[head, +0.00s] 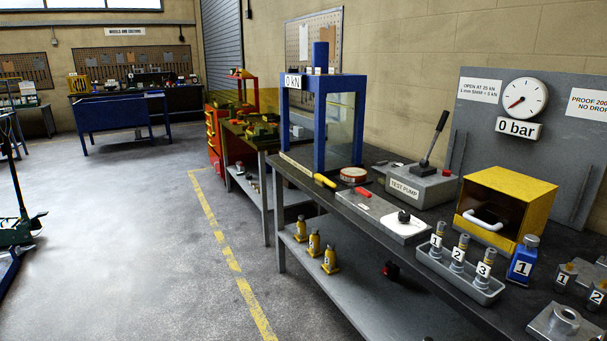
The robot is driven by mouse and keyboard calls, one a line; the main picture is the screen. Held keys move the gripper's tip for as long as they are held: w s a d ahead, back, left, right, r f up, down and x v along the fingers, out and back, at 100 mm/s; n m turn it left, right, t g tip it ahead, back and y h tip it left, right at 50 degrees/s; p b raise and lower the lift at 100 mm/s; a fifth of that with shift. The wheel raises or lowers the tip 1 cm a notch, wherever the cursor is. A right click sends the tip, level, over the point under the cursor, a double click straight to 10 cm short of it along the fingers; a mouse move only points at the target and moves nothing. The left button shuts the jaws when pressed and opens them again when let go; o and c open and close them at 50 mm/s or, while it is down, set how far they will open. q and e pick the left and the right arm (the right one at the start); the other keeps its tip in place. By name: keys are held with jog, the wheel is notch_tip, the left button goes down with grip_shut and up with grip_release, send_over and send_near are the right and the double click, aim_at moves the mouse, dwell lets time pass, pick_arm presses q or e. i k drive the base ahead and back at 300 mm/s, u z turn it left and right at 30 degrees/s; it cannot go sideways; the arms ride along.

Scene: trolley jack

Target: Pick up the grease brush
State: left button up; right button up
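I cannot surely tell which thing is the grease brush. A small yellow-handled tool (325,181) lies on the near left edge of the long workbench, beside the blue press frame, and may be it. A low round red tin (353,174) with a pale label stands just right of it. A small red item (362,192) lies on a grey plate in front of the tin. Neither of my grippers is in view.
The workbench (455,294) also holds a blue press frame (319,133), a test pump (418,187), a yellow box (506,199) and a grey tray (463,277) with numbered parts. Yellow bottle jacks (314,243) stand on the lower shelf.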

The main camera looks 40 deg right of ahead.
aim_at(320, 180)
jog(key=z, duration=0.25)
jog(key=i, duration=1.95)
jog(key=z, duration=1.5)
jog(key=i, duration=1.05)
jog(key=z, duration=1.05)
jog(key=i, duration=0.2)
jog(key=z, duration=0.3)
